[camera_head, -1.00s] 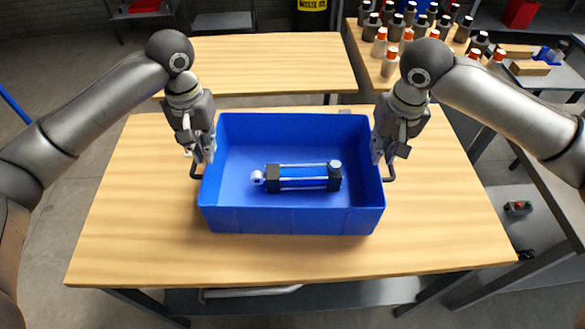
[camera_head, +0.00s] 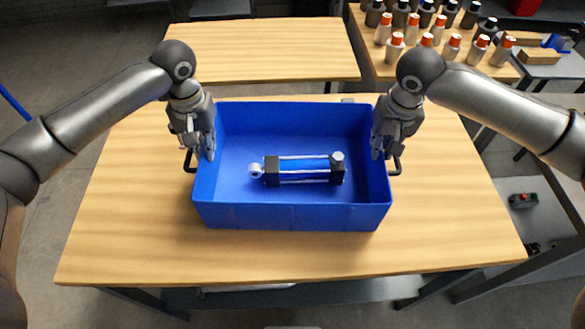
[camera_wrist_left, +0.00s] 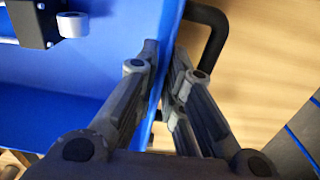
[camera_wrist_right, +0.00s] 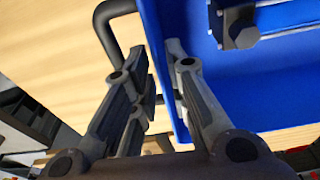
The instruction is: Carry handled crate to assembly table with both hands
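The blue handled crate (camera_head: 290,217) stands level at the middle of the wooden table (camera_head: 300,262), or just above it; I cannot tell which. It has a black bar handle on each short side. A cylinder part (camera_head: 303,171) with black ends lies inside it. My left gripper (camera_head: 207,152) is shut on the left wall, with one finger inside and one outside, beside the handle (camera_wrist_left: 213,45). My right gripper (camera_head: 380,150) is shut on the right wall in the same way, beside its handle (camera_wrist_right: 105,30).
A second, bare wooden table (camera_head: 265,50) stands behind, across a gap. At the back right, another table holds several bottles (camera_head: 395,52). A grey surface with a small red-and-green button box (camera_head: 522,200) is at the right.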

